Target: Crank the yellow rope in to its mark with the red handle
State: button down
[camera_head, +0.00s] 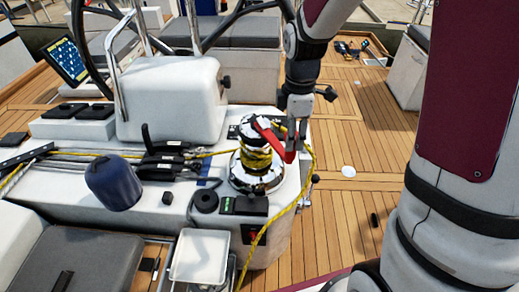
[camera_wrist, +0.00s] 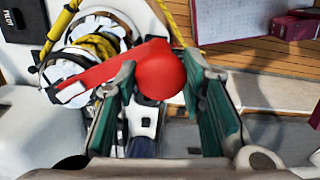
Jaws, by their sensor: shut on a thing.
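The red handle (camera_head: 268,138) sits on top of the silver-and-black winch (camera_head: 239,178) in the head view, its arm pointing right. In the wrist view the red handle (camera_wrist: 118,70) runs from the winch on the left to a round red knob (camera_wrist: 160,76). My gripper (camera_head: 291,143) is shut on the handle's knob end, and its fingers (camera_wrist: 160,98) stand on both sides of the knob. The yellow rope (camera_head: 256,160) is wound in several turns around the winch drum. It runs in from the left across the console and hangs down to the right. I cannot make out the rope's mark.
A dark blue cylinder (camera_head: 112,183) and black rope clutches (camera_head: 165,160) stand left of the winch. A white tray (camera_head: 201,256) is in front of it. The steering wheel and a screen (camera_head: 66,61) are behind. Wooden deck to the right is mostly clear.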

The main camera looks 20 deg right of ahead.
jog(key=shift+w+d+n, duration=0.25)
jog(key=shift+d+n, duration=0.15)
jog(key=shift+d, duration=0.3)
jog(key=shift+w+d+n, duration=0.2)
jog(key=shift+d+n, duration=0.2)
jog(key=shift+d, duration=0.25)
jog(key=shift+w+d+n, duration=0.25)
jog(key=shift+d+n, duration=0.15)
jog(key=shift+d, duration=0.3)
jog(key=shift+w+d+n+p, duration=0.15)
jog(key=shift+w+d+n, duration=0.45)
jog(key=shift+d, duration=0.3)
jog(key=shift+w+d+n+p, duration=0.15)
jog(key=shift+w+d+n, duration=0.45)
jog(key=shift+d, duration=0.3)
jog(key=shift+w+d+n, duration=1.2)
jog(key=shift+w+d, duration=0.25)
jog(key=shift+d, duration=0.1)
